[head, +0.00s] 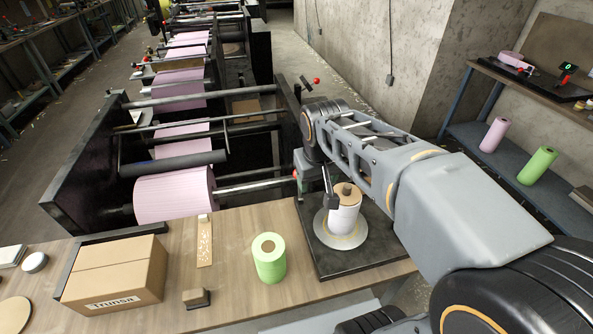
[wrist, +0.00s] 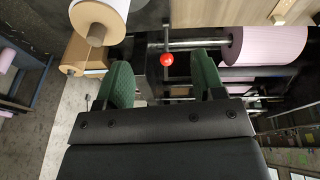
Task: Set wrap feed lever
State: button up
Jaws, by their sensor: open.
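A red ball knob (wrist: 168,60) on a thin dark stem shows in the wrist view, beyond and between my fingers. In the head view, a red ball (head: 317,80) stands behind my arm, beside a small dark handle; I cannot tell if it is the same knob. My gripper (wrist: 162,82) is open and empty, with green pads on both fingers. In the head view my gripper (head: 317,174) hangs by the machine's right side, partly hidden by the arm. A big pink roll (head: 175,194) sits on its steel shaft in the machine.
A white roll (head: 343,219) stands on a spindle on a dark plate, close to my gripper. A green roll (head: 269,258) and a cardboard box (head: 117,275) are on the wooden bench (head: 225,250). A side shelf (head: 505,155) holds more rolls at right.

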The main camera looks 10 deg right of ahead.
jog(key=w+a+f+n+g+h+b, duration=0.1)
jog(key=w+a+f+g+h, duration=0.1)
jog(key=w, duration=1.5)
jog(key=x, duration=1.3)
jog(key=shift+s+a+f, duration=0.1)
jog(key=shift+s+a, duration=0.1)
grip_shut()
